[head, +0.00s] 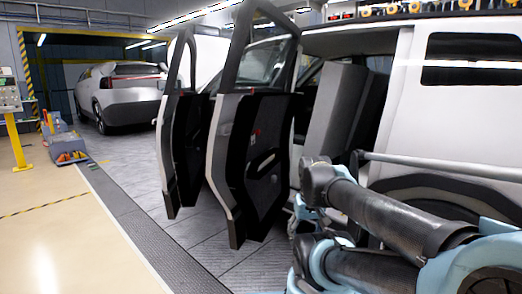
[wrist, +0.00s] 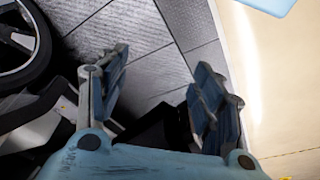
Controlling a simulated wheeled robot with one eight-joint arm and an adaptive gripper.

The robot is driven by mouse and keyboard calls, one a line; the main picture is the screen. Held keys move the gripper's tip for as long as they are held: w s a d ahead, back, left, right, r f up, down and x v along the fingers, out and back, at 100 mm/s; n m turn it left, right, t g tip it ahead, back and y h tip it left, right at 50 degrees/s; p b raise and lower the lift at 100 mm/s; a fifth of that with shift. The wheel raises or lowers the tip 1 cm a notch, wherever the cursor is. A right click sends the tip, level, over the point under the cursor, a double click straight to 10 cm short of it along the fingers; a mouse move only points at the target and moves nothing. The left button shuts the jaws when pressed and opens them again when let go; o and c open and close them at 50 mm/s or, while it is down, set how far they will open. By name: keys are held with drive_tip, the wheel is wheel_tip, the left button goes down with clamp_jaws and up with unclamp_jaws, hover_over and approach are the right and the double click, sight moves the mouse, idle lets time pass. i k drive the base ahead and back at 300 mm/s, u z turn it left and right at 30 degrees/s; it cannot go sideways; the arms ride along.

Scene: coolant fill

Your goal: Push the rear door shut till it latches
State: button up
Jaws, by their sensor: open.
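The rear door (head: 262,150) of the white car stands wide open in the head view, with its black inner trim, handle and empty window frame facing me. The door opening and a grey seat (head: 335,115) show to its right. My gripper (wrist: 160,95) is open in the wrist view, its two blue-padded fingers wide apart with grey floor seen between them. A dark shape sits low between the fingers; I cannot tell what it is. No contact with the door is visible. In the head view my arm covers the lower right, and I cannot make out the fingers there.
The front door (head: 180,130) also stands open, beyond the rear door. The white car body (head: 455,120) fills the right. A wheel (wrist: 18,40) shows in the wrist view. A second car (head: 120,92) is parked far back left. Bare beige floor (head: 60,245) lies at left.

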sight(240, 164)
drive_tip(key=u, duration=0.05)
drive_tip(key=k, duration=0.5)
drive_tip(key=u, duration=0.3)
drive_tip(key=i, duration=0.85)
drive_tip(key=u, duration=0.5)
